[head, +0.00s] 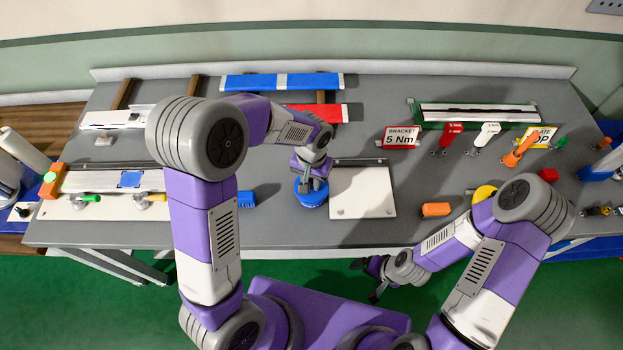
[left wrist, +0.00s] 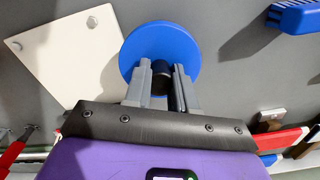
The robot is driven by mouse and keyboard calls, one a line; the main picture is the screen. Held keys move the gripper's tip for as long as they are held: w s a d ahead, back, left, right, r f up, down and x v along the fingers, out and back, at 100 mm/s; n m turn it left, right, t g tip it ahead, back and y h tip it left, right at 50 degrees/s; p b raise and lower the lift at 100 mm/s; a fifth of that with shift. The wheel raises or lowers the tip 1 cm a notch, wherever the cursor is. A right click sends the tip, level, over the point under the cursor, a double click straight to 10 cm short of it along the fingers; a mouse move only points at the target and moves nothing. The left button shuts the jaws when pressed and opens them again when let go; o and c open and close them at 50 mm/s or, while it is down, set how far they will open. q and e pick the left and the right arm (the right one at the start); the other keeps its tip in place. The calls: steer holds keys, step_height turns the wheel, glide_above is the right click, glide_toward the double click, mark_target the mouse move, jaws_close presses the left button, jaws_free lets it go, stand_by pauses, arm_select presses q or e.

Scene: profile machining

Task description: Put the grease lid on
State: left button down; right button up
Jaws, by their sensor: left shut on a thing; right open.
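The grease lid (left wrist: 160,40) shows in the left wrist view as a round blue disc with a black knob (left wrist: 160,77). My left gripper (left wrist: 161,80) is shut on that knob, with one finger on each side. In the head view the blue round thing (head: 311,199) is under my left gripper (head: 311,185), left of the white plate. I cannot tell whether a grease pot is under the lid, as the lid and gripper hide what is below. My right gripper (head: 372,280) is open and empty, in front of the table's front edge.
A white plate (head: 362,203) lies just right of the lid, and a blue brush (head: 246,198) lies to its left. An orange block (head: 436,210) is further right. Red and blue bars (head: 248,82) lie at the back. Grey table (head: 280,222) shows in front of the lid.

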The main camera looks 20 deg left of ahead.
arm_select(q)
steer(key=shift+f+b, duration=0.85)
steer(key=shift+f, duration=0.2)
steer(key=c, duration=0.8)
jaws_free()
steer(key=shift+c, duration=0.2)
step_height(320, 180, up, 8)
steer(key=shift+f+p, duration=0.15)
steer(key=shift+p, duration=0.4)
